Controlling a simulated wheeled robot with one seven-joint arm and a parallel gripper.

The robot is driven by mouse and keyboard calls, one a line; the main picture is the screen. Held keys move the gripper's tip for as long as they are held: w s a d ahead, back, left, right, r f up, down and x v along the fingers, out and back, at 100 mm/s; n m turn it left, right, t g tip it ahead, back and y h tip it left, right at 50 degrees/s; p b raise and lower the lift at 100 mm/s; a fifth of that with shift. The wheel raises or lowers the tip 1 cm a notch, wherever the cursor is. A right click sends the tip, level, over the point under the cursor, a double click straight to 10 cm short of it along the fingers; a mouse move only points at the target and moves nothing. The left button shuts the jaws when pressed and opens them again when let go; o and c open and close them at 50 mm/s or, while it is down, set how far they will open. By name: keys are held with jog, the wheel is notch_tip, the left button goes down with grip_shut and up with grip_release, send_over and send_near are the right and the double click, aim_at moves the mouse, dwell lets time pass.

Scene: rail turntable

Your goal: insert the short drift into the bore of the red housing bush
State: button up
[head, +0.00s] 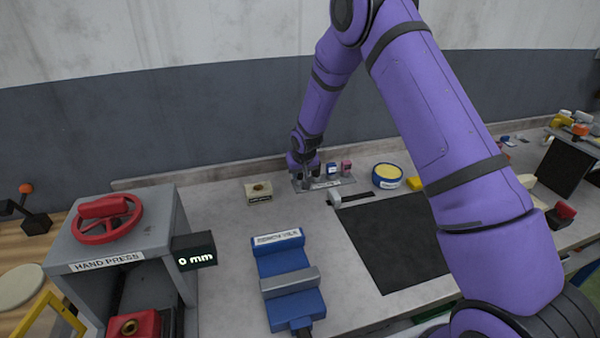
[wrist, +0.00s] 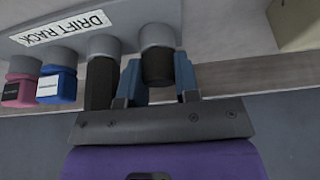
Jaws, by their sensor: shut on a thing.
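My gripper (head: 304,174) is at the drift rack (head: 345,182) at the back of the bench. In the wrist view my gripper (wrist: 158,82) is shut on a dark drift with a grey collar (wrist: 157,62), which is still at the rack (wrist: 200,12). This drift looks shorter than the dark drift beside it (wrist: 101,80), so I take it for the short drift. The red housing bush (head: 148,323), a red block with a brass-coloured bore, sits low in the hand press at the lower left, partly cut off by the picture edge.
A blue drift (wrist: 57,84) and a pink drift (wrist: 20,88) stand in the rack. The hand press (head: 165,225) is a tall grey frame with a red wheel. A blue vise (head: 290,265), a small block (head: 259,191) and a black mat (head: 390,250) lie on the bench.

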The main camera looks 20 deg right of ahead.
jog(key=shift+r, duration=0.8)
dwell(0.5)
jog(key=shift+r, duration=2.9)
jog(key=shift+r, duration=0.15)
jog(key=shift+r, duration=2.4)
